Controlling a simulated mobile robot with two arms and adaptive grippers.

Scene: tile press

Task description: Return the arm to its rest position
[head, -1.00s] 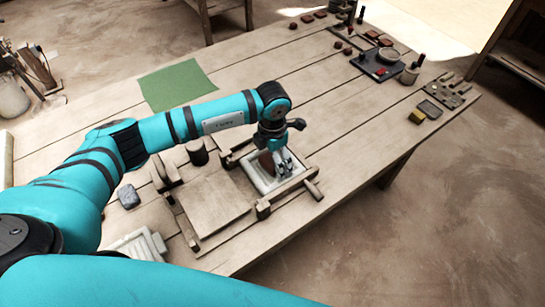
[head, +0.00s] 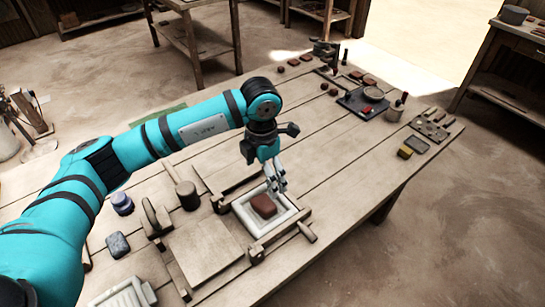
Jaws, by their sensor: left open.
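My left arm (head: 175,135) reaches in from the left over the wooden table. Its left gripper (head: 277,186) is open and empty, pointing down above the back right part of a white tray-like mould (head: 246,220). A reddish-brown clay block (head: 263,206) lies inside the mould, apart from the fingers as far as I can tell. The mould sits in a wooden press frame (head: 308,233). My right gripper is not in view.
A flat wooden board (head: 203,250) lies left of the mould. A dark tray (head: 362,104) is at the far right. The table's middle right is clear.

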